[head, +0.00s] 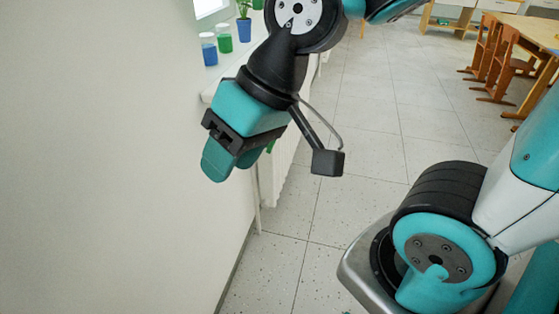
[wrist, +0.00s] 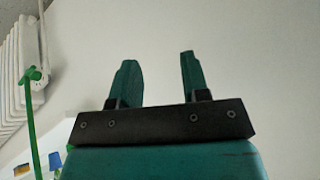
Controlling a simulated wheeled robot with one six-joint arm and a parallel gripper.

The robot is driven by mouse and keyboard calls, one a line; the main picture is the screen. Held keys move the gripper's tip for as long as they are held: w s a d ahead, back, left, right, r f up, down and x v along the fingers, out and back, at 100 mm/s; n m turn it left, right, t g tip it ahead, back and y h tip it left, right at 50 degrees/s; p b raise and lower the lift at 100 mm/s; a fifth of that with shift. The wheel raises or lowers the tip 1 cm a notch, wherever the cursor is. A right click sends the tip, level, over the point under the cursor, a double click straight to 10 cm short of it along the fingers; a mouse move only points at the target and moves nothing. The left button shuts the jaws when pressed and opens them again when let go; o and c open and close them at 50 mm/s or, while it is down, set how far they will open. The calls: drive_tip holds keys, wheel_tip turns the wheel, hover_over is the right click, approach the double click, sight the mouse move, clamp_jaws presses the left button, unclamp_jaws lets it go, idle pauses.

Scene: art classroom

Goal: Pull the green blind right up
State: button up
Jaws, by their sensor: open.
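My gripper (head: 231,166) hangs low beside the pale wall at the left in the head view. In the wrist view its two teal fingers (wrist: 160,72) stand apart with nothing between them. A green cord (wrist: 33,125) with a green knob (wrist: 34,75) shows at the left of the wrist view, to one side of the fingers and not touching them. A small bit of green (head: 271,146) shows just behind my gripper in the head view; I cannot tell what it is. I cannot make out the blind itself in either view.
White sill (head: 208,92) carries a blue cup (head: 209,51), a green cup (head: 224,41) and a potted plant (head: 244,27). A white ribbed thing (wrist: 13,75), perhaps a radiator, is behind the cord. Wooden chairs (head: 500,60) and a table stand far right; the tiled floor between is clear.

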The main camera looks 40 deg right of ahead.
drive_tip(key=w+d+f+m+t+y+b, duration=0.15)
drive_tip(key=w+f+m+t+b, duration=0.5)
drive_tip(key=f+b, duration=0.75)
drive_tip(key=m+t+h+b, duration=1.2)
drive_tip(key=m+b, duration=1.1)
drive_tip(key=b, duration=1.8)
approach(270, 147)
drive_tip(key=shift+t, duration=0.65)
drive_tip(key=shift+w+f+p+x, duration=0.1)
drive_tip(key=shift+f+p+x, duration=0.2)
drive_tip(key=shift+p+x, duration=1.75)
drive_tip(key=shift+w+f+p+x, duration=0.2)
drive_tip(key=shift+p+x, duration=1)
drive_tip(key=shift+p, duration=1.65)
drive_tip(key=shift+w+f+p+x, duration=0.1)
drive_tip(key=shift+f+p+x, duration=0.25)
drive_tip(key=shift+p+x, duration=1.7)
drive_tip(key=shift+s+f+p, duration=0.25)
drive_tip(key=shift+s+p, duration=0.15)
drive_tip(key=shift+s, duration=0.05)
drive_tip(key=shift+r, duration=0.1)
clamp_jaws()
